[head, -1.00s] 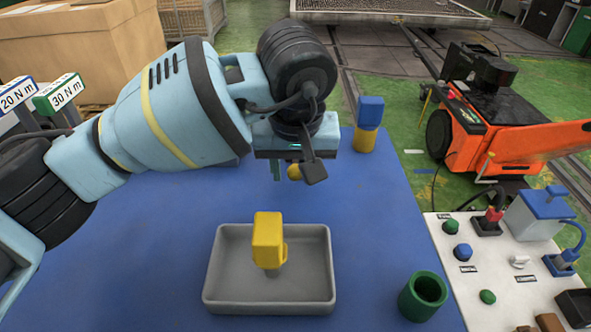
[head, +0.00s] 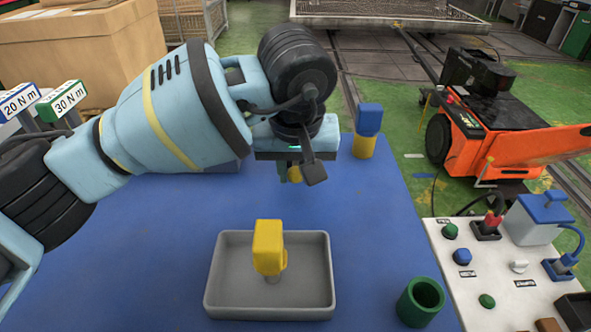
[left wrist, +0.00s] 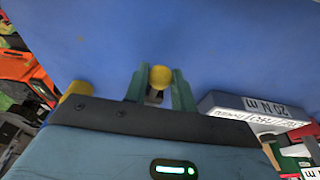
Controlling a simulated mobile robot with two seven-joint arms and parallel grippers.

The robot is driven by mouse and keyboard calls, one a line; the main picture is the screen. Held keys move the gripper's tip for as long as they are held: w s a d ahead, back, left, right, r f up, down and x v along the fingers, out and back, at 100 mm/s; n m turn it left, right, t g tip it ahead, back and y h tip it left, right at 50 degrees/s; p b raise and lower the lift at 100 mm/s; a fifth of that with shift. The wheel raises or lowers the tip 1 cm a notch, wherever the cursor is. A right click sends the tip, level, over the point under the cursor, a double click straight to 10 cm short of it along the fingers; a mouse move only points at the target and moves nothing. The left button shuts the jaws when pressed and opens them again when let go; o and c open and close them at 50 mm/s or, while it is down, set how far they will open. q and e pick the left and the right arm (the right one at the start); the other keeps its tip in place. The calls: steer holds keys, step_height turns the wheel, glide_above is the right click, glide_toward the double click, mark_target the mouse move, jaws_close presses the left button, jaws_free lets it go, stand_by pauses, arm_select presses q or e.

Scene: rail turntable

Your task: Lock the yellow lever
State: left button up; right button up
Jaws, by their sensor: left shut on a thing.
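A yellow round knob on a short grey stem, which looks like the yellow lever (head: 296,174), stands over the blue table below my left wrist, mostly hidden in the head view. In the left wrist view the yellow lever's knob (left wrist: 160,76) sits between the two green fingers. My left gripper (head: 291,176) is shut on it; it also shows in the left wrist view (left wrist: 159,84). The lever's base and its lock position are hidden. My right gripper is in neither view.
A grey tray (head: 215,305) holding a yellow-headed piece (head: 268,245) stands in front. A green cup (head: 420,300) is at right front, a blue-and-yellow post (head: 368,120) behind. A white control panel (head: 455,235) borders the right side. The table's (head: 150,240) left part is clear.

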arm_select(q)
steer(key=shift+w+r, duration=0.15)
steer(key=shift+r, duration=0.4)
steer(key=shift+w+r+p, duration=0.35)
steer(key=shift+r+p, duration=0.25)
steer(key=shift+p, duration=0.05)
steer(key=shift+w+r+p, duration=0.3)
steer(key=shift+r+p, duration=0.05)
steer(key=shift+r, duration=0.15)
steer(key=shift+w+r, duration=0.15)
steer(key=shift+w, duration=0.05)
